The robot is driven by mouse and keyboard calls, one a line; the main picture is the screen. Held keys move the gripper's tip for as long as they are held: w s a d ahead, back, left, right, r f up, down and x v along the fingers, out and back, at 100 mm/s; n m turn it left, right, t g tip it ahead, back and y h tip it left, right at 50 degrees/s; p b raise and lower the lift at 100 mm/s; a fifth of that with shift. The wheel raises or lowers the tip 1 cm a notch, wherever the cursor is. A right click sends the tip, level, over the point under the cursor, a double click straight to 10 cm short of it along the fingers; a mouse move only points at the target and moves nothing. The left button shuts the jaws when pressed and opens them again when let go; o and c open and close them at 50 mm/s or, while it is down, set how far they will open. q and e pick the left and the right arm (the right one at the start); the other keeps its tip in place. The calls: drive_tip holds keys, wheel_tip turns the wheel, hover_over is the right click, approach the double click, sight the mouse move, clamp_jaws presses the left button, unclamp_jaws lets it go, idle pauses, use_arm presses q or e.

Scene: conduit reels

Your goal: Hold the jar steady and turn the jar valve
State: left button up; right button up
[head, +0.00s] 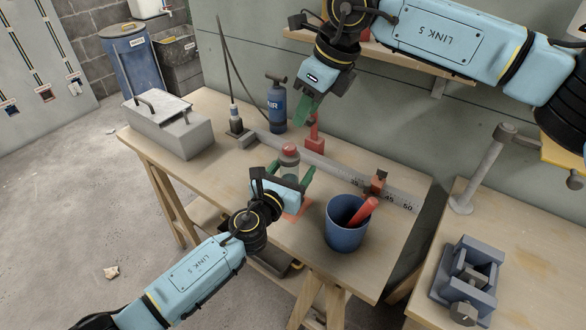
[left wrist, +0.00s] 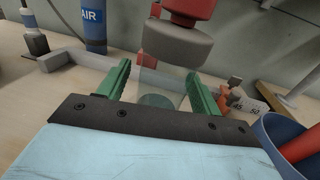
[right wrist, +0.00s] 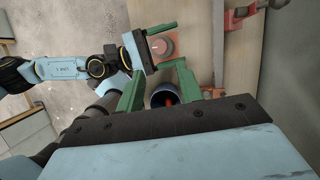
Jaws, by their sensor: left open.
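The jar (head: 291,168) stands upright on the bench, a clear glass body under a grey lid with a red valve (head: 289,151) on top. In the left wrist view the glass (left wrist: 160,84) shows between my left fingers and the lid rises above them. My left gripper (left wrist: 158,74) is open around the jar; I cannot tell whether either finger touches it. My right gripper (head: 308,108) is in the air above and behind the jar, open and empty. The right wrist view shows the red valve (right wrist: 163,46) from above, beyond my right fingertips.
A blue cup (head: 346,228) with a red-handled thing stands right of the jar. A grey ruled rail (head: 335,170) runs behind it, with a blue AIR bottle (head: 277,107) and a grey toolbox (head: 168,128) further left. A vise (head: 467,275) sits on the right bench.

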use_arm(q)
drive_tip(key=c, duration=1.2)
use_arm(e)
drive_tip(key=shift+o, duration=1.2)
drive_tip(key=n+t+y, duration=0.1)
drive_tip(key=t+y, duration=0.5)
drive_tip(key=y, duration=0.7)
approach(289, 146)
drive_tip(key=x, duration=1)
drive_tip(key=shift+w+f, duration=0.1)
drive_tip(key=shift+f, duration=0.05)
